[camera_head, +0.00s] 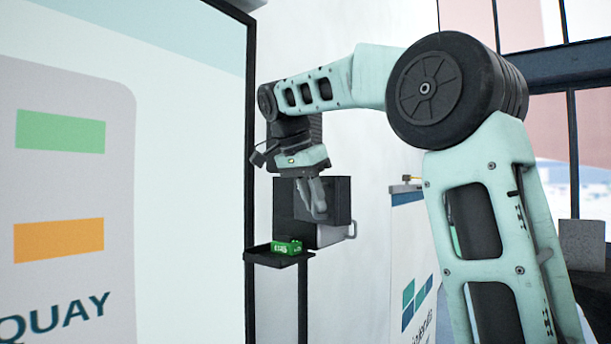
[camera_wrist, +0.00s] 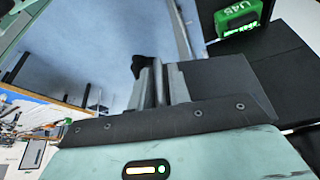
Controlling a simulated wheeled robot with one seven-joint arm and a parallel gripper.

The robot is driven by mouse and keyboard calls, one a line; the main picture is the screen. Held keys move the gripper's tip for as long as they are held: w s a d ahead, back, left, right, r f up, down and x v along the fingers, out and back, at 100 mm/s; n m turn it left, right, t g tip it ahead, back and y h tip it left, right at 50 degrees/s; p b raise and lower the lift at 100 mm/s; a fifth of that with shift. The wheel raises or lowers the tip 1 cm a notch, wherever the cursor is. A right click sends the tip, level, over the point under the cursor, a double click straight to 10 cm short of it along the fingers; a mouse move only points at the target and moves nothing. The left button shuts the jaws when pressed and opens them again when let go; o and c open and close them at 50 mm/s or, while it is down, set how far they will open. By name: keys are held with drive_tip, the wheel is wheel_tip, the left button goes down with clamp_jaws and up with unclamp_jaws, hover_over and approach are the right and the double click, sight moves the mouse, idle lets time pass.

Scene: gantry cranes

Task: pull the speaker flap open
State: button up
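The speaker is a dark box (camera_head: 342,192) on a stand beside the large display, in the middle of the head view. A lighter grey panel with a handle (camera_head: 352,231), perhaps its flap, shows at its lower right. My gripper (camera_head: 318,212) points down in front of the box, its grey fingers overlapping it in the picture. In the wrist view the fingers (camera_wrist: 158,82) stand close together beside a dark grey panel (camera_wrist: 215,78). I cannot tell whether they touch or hold anything, and the handle is not clearly visible there.
A small green block (camera_head: 286,246) lies on a black shelf (camera_head: 262,257) below left of the box; it also shows in the wrist view (camera_wrist: 237,18). The large display (camera_head: 180,180) stands close on the left. A white-and-blue cabinet (camera_head: 408,250) stands to the right.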

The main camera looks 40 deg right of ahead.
drive_tip(key=p+v, duration=0.7)
drive_tip(key=v, duration=1)
drive_tip(key=shift+a, duration=0.1)
drive_tip(key=s+a+f+n+y+b, duration=0.1)
drive_tip(key=a+f+n+b, duration=0.2)
drive_tip(key=a+f+n, duration=0.5)
drive_tip(key=a+f+n+t+y+b, duration=0.15)
drive_tip(key=a+f+b, duration=0.25)
drive_tip(key=f, duration=0.8)
drive_tip(key=s+a+f+n+y+b, duration=0.1)
drive_tip(key=a+f+n+b, duration=0.2)
drive_tip(key=a+f+n, duration=0.5)
drive_tip(key=s+a+f+n+b, duration=0.1)
drive_tip(key=s+f+n+b, duration=0.2)
drive_tip(key=s+f, duration=0.4)
drive_tip(key=s+a+f+n+y+b, duration=0.1)
drive_tip(key=s+f, duration=0.6)
drive_tip(key=f, duration=0.7)
drive_tip(key=s+a+f+n+g+b, duration=0.1)
drive_tip(key=s+a+f+n+b, duration=0.2)
drive_tip(key=s+f, duration=0.5)
wheel_tip(320, 180, down, 3)
drive_tip(key=shift+f+n+b, duration=0.25)
drive_tip(key=shift+n+b, duration=0.6)
drive_tip(key=shift+b, duration=0.3)
drive_tip(key=shift+w+y, duration=0.1)
drive_tip(key=shift+y, duration=0.15)
